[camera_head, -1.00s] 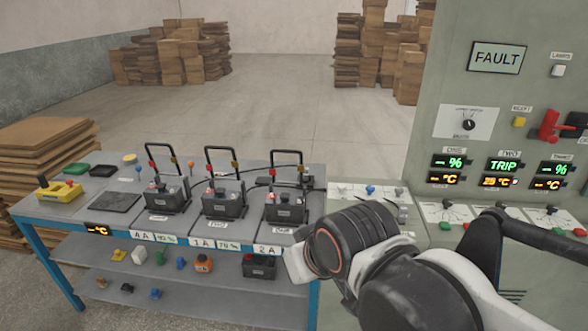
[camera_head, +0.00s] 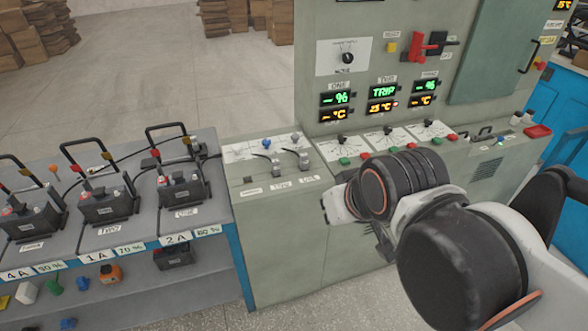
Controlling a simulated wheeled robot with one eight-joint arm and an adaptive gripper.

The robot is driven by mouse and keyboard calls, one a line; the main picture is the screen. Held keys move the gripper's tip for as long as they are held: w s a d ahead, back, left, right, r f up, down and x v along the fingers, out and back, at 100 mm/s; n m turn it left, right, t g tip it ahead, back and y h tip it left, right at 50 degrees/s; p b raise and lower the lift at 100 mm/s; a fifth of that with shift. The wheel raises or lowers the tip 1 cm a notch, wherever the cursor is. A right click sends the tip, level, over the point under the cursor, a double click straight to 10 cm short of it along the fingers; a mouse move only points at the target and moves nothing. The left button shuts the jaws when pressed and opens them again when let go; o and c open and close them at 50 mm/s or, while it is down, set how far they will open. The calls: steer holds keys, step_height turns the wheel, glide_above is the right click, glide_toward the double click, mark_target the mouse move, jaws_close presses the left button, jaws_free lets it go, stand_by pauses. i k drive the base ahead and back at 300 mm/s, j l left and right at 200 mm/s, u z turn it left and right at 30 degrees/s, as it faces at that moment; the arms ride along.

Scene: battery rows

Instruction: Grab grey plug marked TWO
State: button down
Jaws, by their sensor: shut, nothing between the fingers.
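Two grey plugs with dark cables stand on the sloping top of the grey-green console, a left one (camera_head: 276,165) and a right one (camera_head: 304,161). Labels lie on the console front below them. The middle label seems to read TWO, but the print is too small to be sure. Which plug is marked TWO I cannot tell. My arm comes in from the lower right, and its white and black wrist is to the right of the plugs, apart from them in the picture. My gripper's fingers do not show; the wrist hides them.
Several batteries with black handles, one of them the right battery (camera_head: 183,188), stand on the blue-framed bench (camera_head: 150,222) at left. The control panel (camera_head: 440,60) rises behind my arm, with a red lever (camera_head: 428,47) and knobs. Open floor lies beyond the bench.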

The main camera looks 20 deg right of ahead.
mark_target(274, 162)
steer(key=i+j+z, duration=0.2)
steer(key=j, duration=0.2)
steer(key=j+z, duration=0.15)
steer(key=j, duration=0.2)
steer(key=i+j+z, duration=0.2)
steer(key=j, duration=0.2)
steer(key=k+l+z, duration=0.1)
steer(key=z, duration=0.95)
steer(key=k+j+z, duration=0.05)
